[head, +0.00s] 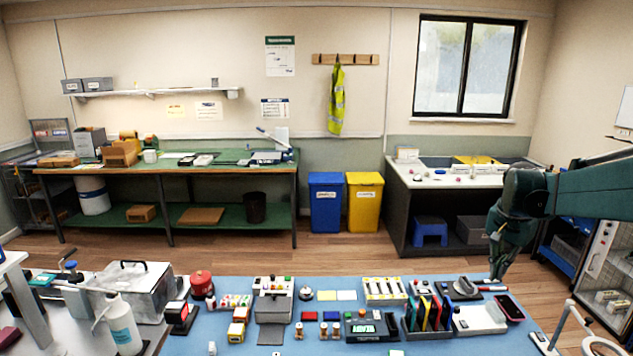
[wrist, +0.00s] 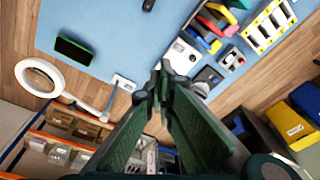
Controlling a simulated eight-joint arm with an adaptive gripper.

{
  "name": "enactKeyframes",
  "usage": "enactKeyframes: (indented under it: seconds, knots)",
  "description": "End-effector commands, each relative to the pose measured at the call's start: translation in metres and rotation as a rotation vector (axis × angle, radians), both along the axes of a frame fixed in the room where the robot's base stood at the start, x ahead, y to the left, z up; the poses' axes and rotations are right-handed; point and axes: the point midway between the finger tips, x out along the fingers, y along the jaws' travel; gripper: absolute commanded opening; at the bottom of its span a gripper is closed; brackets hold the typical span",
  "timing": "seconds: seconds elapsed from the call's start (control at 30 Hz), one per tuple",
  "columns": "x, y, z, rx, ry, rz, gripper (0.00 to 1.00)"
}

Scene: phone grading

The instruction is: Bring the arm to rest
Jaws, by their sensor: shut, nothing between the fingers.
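My gripper (head: 497,272) hangs from my dark green arm at the right of the head view, pointing down near the back right edge of the blue work mat (head: 215,342). In the wrist view my gripper (wrist: 162,72) has its fingertips together, with nothing between them. It is above the bench and apart from the things on it, as far as I can tell. A dark phone (head: 510,307) lies on the right end of the mat, in front of the gripper. A dark phone-like slab with a green edge (wrist: 73,50) lies on the blue surface in the wrist view.
A white box (head: 478,320) and a rack of coloured upright pieces (head: 428,314) stand left of the phone. A ring lamp (head: 600,345) stands at the front right. A glass-fronted cabinet (head: 603,262) is at the far right. Open floor lies behind the bench.

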Motion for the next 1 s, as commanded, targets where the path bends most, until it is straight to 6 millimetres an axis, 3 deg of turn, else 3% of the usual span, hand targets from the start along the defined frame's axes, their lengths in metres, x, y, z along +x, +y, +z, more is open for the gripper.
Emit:
enactKeyframes:
  seconds: [0.5,1.0]
  knots:
    - [-0.06,0.097,0.034,-0.049,-0.087,0.227,0.0]
    - [-0.127,0.175,0.044,-0.103,-0.172,0.441,0.0]
